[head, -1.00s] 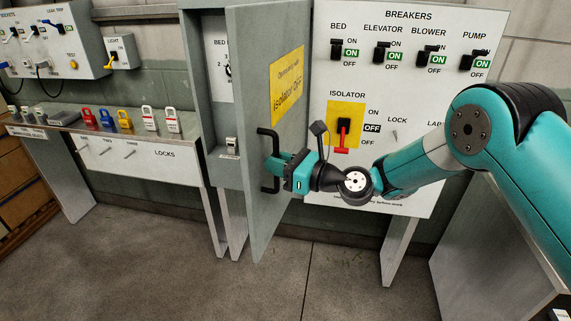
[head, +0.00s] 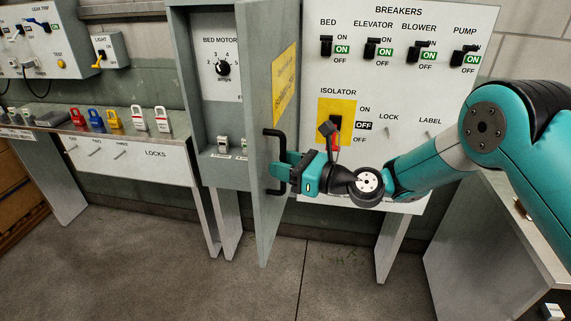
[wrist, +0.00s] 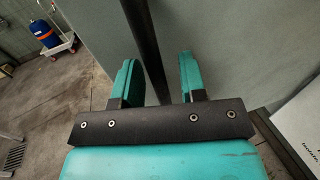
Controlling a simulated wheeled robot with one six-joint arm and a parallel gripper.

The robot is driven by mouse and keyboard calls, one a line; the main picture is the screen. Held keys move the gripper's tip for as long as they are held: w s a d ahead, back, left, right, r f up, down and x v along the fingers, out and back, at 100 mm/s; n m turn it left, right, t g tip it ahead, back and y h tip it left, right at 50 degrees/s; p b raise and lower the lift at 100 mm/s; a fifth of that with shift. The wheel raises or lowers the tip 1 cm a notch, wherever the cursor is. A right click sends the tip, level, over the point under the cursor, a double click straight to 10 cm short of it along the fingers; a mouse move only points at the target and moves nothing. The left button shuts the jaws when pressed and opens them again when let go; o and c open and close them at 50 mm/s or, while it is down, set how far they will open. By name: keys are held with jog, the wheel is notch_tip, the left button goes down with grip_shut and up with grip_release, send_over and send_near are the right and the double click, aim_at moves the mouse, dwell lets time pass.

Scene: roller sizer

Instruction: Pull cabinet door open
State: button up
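The grey cabinet door (head: 262,215) stands partly open in the head view, swung out toward me and seen at a steep angle. Its face carries a yellow sign (head: 285,80) and a black bar handle (head: 281,139). My gripper (head: 283,167) is at the handle. In the wrist view, the handle bar (wrist: 148,45) passes between my two teal fingers (wrist: 158,80). The bar is close to the left finger, and a gap shows before the right one. The fingers are apart, around the bar rather than clamped on it. The cabinet interior (head: 222,110) shows a bed motor dial (head: 223,67) and switches.
The breaker panel (head: 390,75) with its red-handled isolator (head: 335,128) is behind my arm. A lock shelf (head: 130,160) with several coloured padlocks stands left. A metal-topped table (head: 500,225) is at right. The floor (head: 180,260) in front is clear.

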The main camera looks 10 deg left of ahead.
jog(key=b+v, duration=1.3)
jog(key=v, duration=0.4)
jog(key=shift+d, duration=0.2)
jog(key=s+r+n+g+h, duration=0.1)
jog(key=s+n+g+h, duration=0.35)
jog(key=s+n, duration=0.8)
jog(key=s+d+f+n+h+p, duration=0.1)
jog(key=s+d+n+h, duration=0.8)
jog(key=s+d+n, duration=0.3)
jog(key=n, duration=0.3)
jog(key=shift+s+f+t+p, duration=0.15)
jog(key=shift+f+t+p, duration=0.2)
jog(key=shift+p, duration=0.05)
